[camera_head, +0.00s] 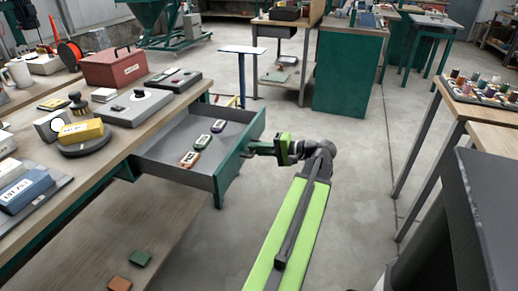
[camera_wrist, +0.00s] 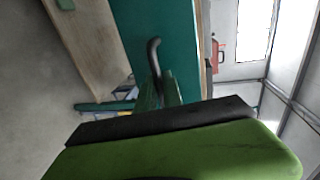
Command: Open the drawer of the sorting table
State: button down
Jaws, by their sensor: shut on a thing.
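The sorting table (camera_head: 140,112) stands at the left with a wooden top. Its drawer (camera_head: 180,179) is pulled well out to the right, showing a grey inside and a green front (camera_head: 240,155). My gripper (camera_head: 258,148) is at the drawer front, shut on the handle (camera_wrist: 154,52). The wrist view shows the dark curved handle against the green front, its lower end between my fingers (camera_wrist: 158,94). My fingers hide part of the handle.
A red box (camera_head: 113,68), a scale (camera_head: 82,140) and other boxes crowd the table top. A lower shelf (camera_head: 150,225) holds two small blocks. Another bench (camera_head: 485,100) stands at the right. The floor between is clear around my arm.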

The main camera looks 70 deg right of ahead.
jog(key=shift+a, duration=0.1)
jog(key=c, duration=1.8)
grip_release()
jog(key=shift+o, duration=0.2)
jog(key=shift+s, duration=0.1)
jog(key=p+v, duration=0.3)
jog(key=v, duration=1.4)
jog(key=shift+s+p, duration=0.2)
jog(key=shift+p, duration=0.1)
jog(key=shift+r, duration=0.15)
